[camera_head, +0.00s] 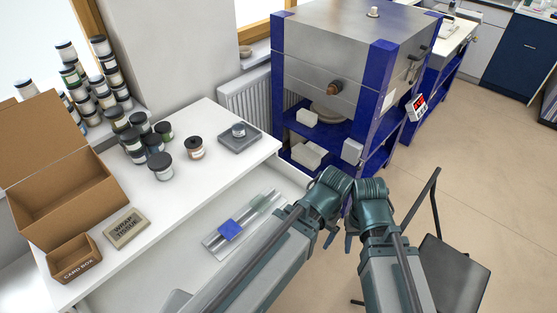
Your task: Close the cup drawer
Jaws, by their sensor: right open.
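A white surface (165,268) lies lower than the white tabletop and juts out from its front edge like a pulled-out drawer. It holds clear strips and a blue square (230,230). I see no cup in it, and cannot tell for sure whether it is the cup drawer. My left arm crosses its right side and hides part of it. My right gripper (340,240) is open, pointing down beyond the right end of this surface, close beside my left wrist. It appears empty. My left gripper is mostly hidden below its wrist.
The tabletop (216,176) holds several jars, a grey plate (240,138), an open cardboard box (65,195) and a small card box (76,258). A blue-framed kiln (330,60) stands behind my wrists. A black chair (452,275) is right of my right arm. Free floor lies further right.

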